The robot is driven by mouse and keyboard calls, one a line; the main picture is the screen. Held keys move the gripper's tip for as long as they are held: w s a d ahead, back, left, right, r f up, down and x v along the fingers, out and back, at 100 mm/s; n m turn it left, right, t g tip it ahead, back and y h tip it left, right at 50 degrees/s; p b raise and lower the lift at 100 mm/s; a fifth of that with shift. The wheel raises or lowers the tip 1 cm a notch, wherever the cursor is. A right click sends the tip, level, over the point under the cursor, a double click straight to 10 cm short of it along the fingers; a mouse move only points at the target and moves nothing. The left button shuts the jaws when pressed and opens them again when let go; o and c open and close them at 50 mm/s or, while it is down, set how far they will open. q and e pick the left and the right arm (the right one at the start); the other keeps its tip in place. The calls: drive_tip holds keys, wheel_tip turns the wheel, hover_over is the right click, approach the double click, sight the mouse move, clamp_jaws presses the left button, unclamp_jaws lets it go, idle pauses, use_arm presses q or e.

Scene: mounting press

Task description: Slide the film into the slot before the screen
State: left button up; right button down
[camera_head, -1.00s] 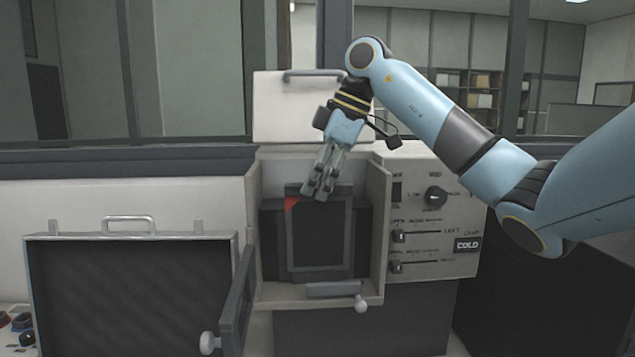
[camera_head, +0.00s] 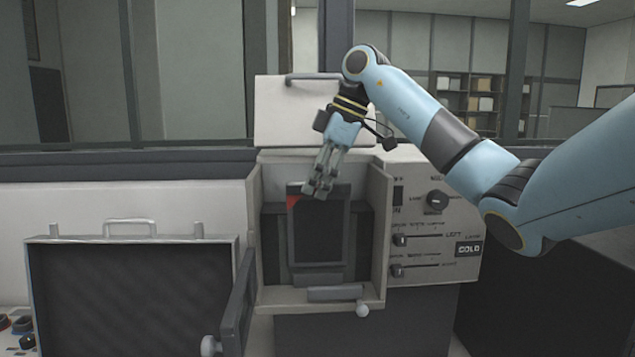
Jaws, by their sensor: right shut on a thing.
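The film (camera_head: 320,235) is a dark upright sheet with a grey border and a red mark at its top left corner. It stands inside the open front of the press housing (camera_head: 377,230). My right gripper (camera_head: 318,190) comes down from above and is shut on the film's top edge. Behind the film is a dark panel (camera_head: 275,235), which may be the screen. The slot is not clearly visible; the film's lower end is near a grey ledge (camera_head: 318,276). My left gripper is not in view.
The press lid (camera_head: 310,115) stands raised behind the gripper. A dark hinged door (camera_head: 237,300) stands open at the housing's left. A control panel (camera_head: 437,235) with a knob and sliders is at the right. An open case (camera_head: 130,290) stands at the left.

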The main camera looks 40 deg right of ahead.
sight(317, 203)
drive_tip(key=shift+f, duration=0.1)
drive_tip(key=shift+f+b, duration=0.5)
drive_tip(key=shift+f, duration=0.65)
drive_tip(key=shift+a+f+b, duration=0.1)
drive_tip(key=shift+f+b, duration=0.25)
drive_tip(key=shift+f, duration=0.45)
drive_tip(key=c, duration=1.2)
unclamp_jaws()
drive_tip(key=shift+f, duration=0.15)
drive_tip(key=v, duration=1.2)
drive_tip(key=shift+r, duration=0.3)
drive_tip(key=shift+f, duration=0.1)
